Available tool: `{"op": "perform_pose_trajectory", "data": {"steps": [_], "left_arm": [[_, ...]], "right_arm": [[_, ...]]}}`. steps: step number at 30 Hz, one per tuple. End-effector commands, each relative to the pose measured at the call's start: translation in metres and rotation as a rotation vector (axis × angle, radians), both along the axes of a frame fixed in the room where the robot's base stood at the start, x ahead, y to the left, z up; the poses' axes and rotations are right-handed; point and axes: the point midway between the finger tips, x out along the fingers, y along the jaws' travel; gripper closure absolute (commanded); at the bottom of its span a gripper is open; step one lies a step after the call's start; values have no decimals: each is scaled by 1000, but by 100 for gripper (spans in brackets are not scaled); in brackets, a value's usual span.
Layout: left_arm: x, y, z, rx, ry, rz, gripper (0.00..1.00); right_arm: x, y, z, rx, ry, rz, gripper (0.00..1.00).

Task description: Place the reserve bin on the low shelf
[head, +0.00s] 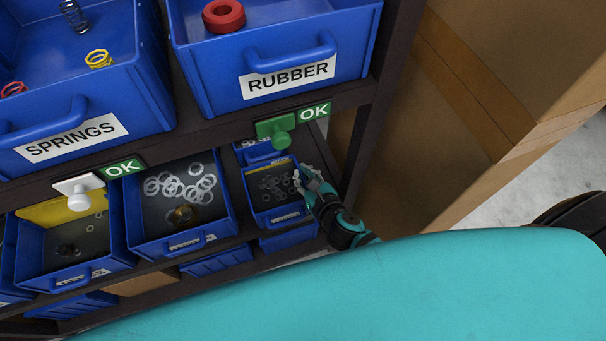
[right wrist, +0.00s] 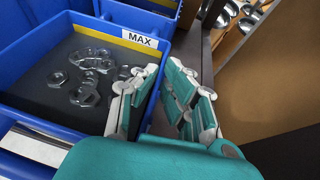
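A small blue bin (head: 275,222) holds several metal nuts and sits on the lower shelf (head: 160,262) at its right end. In the right wrist view the same bin (right wrist: 28,75) shows a yellow stripe and a MAX label on its inner back wall. My right gripper (head: 306,176) is at this bin's right side. In the right wrist view its two fingers (right wrist: 163,90) are apart, one on each side of the bin's right rim; I cannot tell whether they touch it. No bin is marked as reserve. My left gripper is not in view.
Another blue bin (head: 255,153) stands behind the nut bin, and one (head: 290,239) sits below it. A washer bin (head: 170,248) is to the left. The RUBBER bin (head: 215,85) is above. A dark shelf post (head: 372,125) and cardboard boxes (head: 465,110) are close on the right.

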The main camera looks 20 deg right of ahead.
Motion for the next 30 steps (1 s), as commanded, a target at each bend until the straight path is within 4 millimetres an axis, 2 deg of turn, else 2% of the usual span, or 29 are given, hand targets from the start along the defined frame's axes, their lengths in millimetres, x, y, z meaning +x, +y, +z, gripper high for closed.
{"op": "perform_pose_trajectory", "data": {"steps": [1,3,7,17,20,30], "left_arm": [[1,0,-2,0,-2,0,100],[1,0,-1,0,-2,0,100],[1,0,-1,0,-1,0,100],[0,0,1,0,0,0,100],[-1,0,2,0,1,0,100],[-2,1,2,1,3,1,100]], "right_arm": [[0,0,-2,1,-1,0,100],[0,0,-2,0,0,0,87],[0,0,-1,0,0,0,71],[-2,0,2,-1,1,0,71],[-14,-2,5,0,2,1,71],[-80,-12,32,1,4,1,71]]}}
